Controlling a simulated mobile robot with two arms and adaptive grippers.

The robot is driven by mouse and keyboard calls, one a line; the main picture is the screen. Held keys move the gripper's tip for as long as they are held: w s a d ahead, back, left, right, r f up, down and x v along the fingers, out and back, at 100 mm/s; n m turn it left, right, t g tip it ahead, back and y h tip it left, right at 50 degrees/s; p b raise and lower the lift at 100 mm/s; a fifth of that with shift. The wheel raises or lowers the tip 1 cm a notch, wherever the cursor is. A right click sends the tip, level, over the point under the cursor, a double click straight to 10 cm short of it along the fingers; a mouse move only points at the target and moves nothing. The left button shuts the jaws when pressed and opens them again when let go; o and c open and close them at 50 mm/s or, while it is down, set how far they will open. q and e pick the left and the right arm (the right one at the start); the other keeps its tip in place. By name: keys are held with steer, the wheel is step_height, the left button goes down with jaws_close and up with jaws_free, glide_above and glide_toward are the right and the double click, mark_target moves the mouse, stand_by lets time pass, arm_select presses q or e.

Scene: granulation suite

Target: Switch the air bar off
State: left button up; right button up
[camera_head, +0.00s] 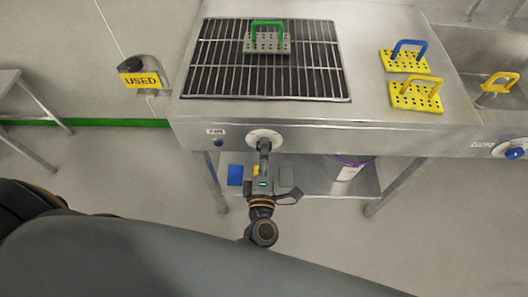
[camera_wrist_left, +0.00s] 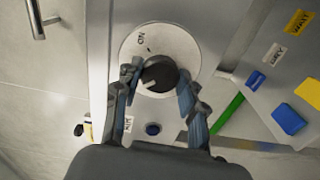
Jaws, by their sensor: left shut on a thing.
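The air bar's control is a dark round knob (camera_wrist_left: 160,68) on a pale dial plate (camera_wrist_left: 196,48) marked ON; the plate also shows in the head view (camera_head: 277,134) on the bench front, right of a small AIR label (camera_head: 215,131). A white mark on the knob points toward the lower left of the wrist view, away from the word ON. My left gripper (camera_head: 264,146) is at the dial, its fingers shut on the knob from both sides. In the head view the gripper hides most of the knob. My right gripper is not in view.
A grated steel bench top (camera_head: 190,104) bears a grey perforated block with a green handle (camera_head: 267,42). Yellow blocks (camera_head: 405,62) (camera_head: 415,97) stand on its right. A USED sign (camera_head: 140,80) is at left. A lower shelf (camera_head: 310,178) holds a tub. Another blue knob (camera_head: 514,153) is far right.

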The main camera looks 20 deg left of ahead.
arm_select(q)
steer(key=shift+n, duration=0.3)
stand_by(0.4)
steer(key=o, duration=1.2)
steer(key=shift+c, duration=0.2)
steer(key=v, duration=1.2)
